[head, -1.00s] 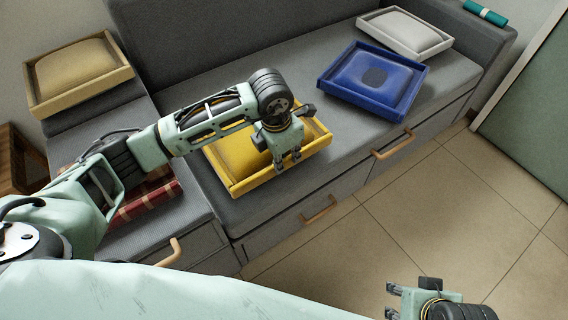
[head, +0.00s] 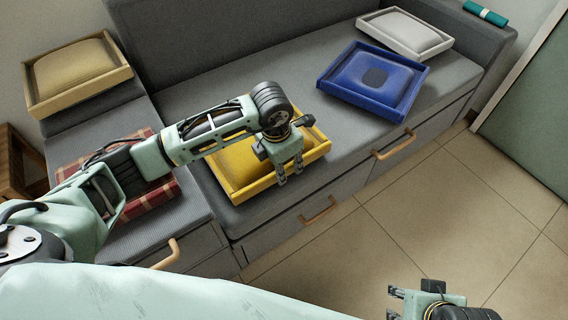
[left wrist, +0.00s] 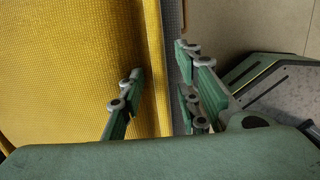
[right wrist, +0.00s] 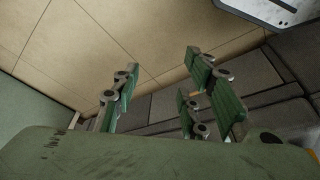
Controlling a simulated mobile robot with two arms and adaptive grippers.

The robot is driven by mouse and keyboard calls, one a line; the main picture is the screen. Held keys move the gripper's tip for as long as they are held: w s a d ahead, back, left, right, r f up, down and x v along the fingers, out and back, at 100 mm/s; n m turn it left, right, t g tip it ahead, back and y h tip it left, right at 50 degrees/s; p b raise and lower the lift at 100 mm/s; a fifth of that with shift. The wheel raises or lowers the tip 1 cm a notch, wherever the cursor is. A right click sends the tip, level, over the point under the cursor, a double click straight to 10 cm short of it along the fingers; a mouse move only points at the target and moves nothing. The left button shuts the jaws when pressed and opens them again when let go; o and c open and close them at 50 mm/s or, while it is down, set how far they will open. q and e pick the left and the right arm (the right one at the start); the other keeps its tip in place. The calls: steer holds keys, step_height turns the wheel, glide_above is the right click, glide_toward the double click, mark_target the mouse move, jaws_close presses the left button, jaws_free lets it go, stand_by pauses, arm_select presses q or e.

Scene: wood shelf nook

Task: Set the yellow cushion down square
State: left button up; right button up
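The yellow cushion (head: 238,166) lies in a shallow yellow rimmed frame on the grey bench seat, turned at an angle near the front edge. My left gripper (head: 290,175) is at its front rim, right of the middle. In the left wrist view the yellow rim (left wrist: 154,70) runs between my fingers (left wrist: 158,60). One finger is over the cushion side and the other is outside the rim, with a narrow grey gap beside it. The fingers are apart; contact is unclear. My arm hides part of the cushion's back. My right gripper (head: 394,302) is open and empty over the floor.
A blue cushion (head: 340,82) and a white one (head: 403,33) lie to the right on the bench. A tan one (head: 75,72) is at the far left. A red plaid cushion (head: 152,196) lies beneath my left arm. Drawer handles (head: 318,211) stick out in front.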

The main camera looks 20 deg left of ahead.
arm_select(q)
steer(key=shift+r, duration=0.3)
step_height(320, 180, up, 3)
steer(key=shift+s+a+f+p, duration=0.1)
steer(key=shift+s+p, duration=0.05)
steer(key=shift+p, duration=0.4)
step_height(320, 180, up, 9)
steer(key=s+p, duration=0.1)
steer(key=shift+s+a, duration=0.2)
steer(key=shift+a, duration=0.1)
arm_select(e)
steer(key=x, duration=0.6)
arm_select(q)
steer(key=shift+f, duration=0.2)
arm_select(e)
steer(key=shift+s+a+f, duration=0.1)
steer(key=shift+s+f, duration=0.1)
steer(key=shift+s, duration=0.05)
